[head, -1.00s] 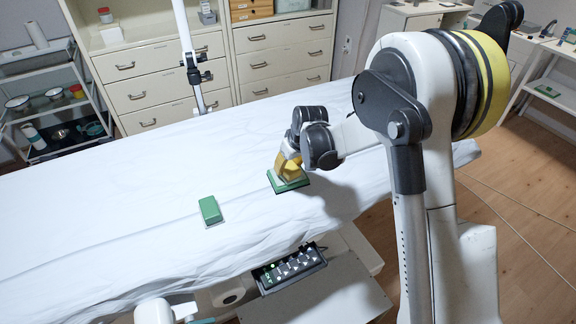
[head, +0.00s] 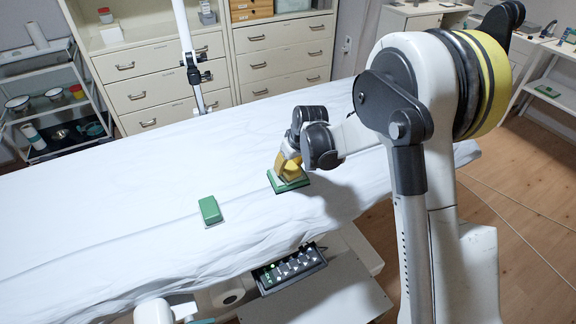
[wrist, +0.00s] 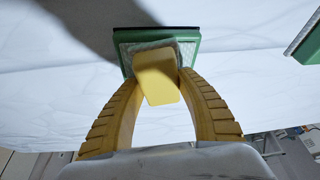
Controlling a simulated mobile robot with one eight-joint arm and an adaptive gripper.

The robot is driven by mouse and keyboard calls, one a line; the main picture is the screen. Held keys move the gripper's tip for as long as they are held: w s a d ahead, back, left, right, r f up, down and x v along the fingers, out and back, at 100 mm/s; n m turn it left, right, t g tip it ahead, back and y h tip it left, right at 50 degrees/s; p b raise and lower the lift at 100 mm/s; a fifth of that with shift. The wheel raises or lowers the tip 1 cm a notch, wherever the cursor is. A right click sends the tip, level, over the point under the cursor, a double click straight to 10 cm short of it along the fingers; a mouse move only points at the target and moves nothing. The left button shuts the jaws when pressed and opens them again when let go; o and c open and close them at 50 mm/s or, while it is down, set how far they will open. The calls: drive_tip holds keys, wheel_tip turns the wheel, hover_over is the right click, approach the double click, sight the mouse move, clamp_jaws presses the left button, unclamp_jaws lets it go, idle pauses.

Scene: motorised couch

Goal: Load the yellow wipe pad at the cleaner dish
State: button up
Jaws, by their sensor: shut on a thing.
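My gripper (wrist: 158,85) is shut on the yellow wipe pad (wrist: 157,78), with one yellow finger on each side of it. In the head view my gripper (head: 290,165) is low over the couch, at the green cleaner dish (head: 287,184). The dish also shows in the wrist view (wrist: 189,48), behind the pad, with a pale inner surface. The pad overlaps the dish in both views; I cannot tell whether it touches it. In the head view the fingers and wrist hide most of the pad.
A green block with a pale underside (head: 210,210) lies on the white-sheeted couch (head: 120,190) to the left of the dish. A control panel (head: 290,267) with buttons is at the couch's near side. The sheet between block and dish is clear.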

sight(288, 164)
drive_tip(key=shift+r+p, duration=2.05)
drive_tip(key=shift+r, duration=1.4)
